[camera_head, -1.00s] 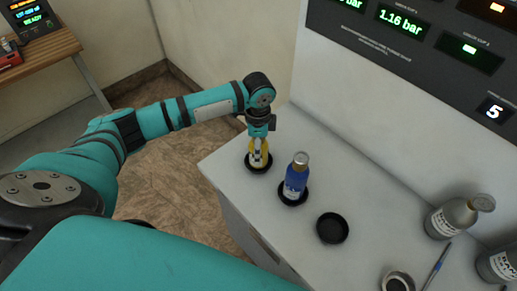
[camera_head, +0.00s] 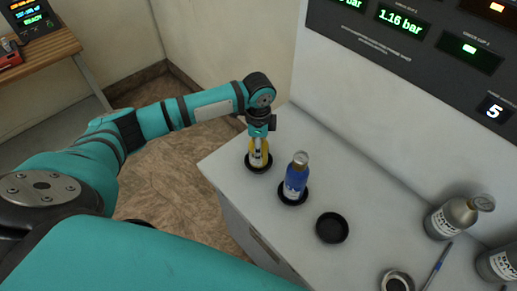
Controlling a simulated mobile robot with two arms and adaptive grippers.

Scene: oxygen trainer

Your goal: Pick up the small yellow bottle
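The small yellow bottle (camera_head: 264,157) stands upright in a round black holder (camera_head: 258,168) near the left end of the white counter. My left gripper (camera_head: 258,148) points down over it from above, with its fingers at the bottle's upper part. The gripper covers much of the bottle, and the fingers are too small to tell whether they are shut on it. My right gripper is not in view.
A blue bottle (camera_head: 296,178) stands in a black holder just right of the yellow one. An empty black holder (camera_head: 332,228) is farther right. Grey bottles (camera_head: 452,217) and a pen (camera_head: 437,266) are at the right. A display panel (camera_head: 420,40) is on the wall behind.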

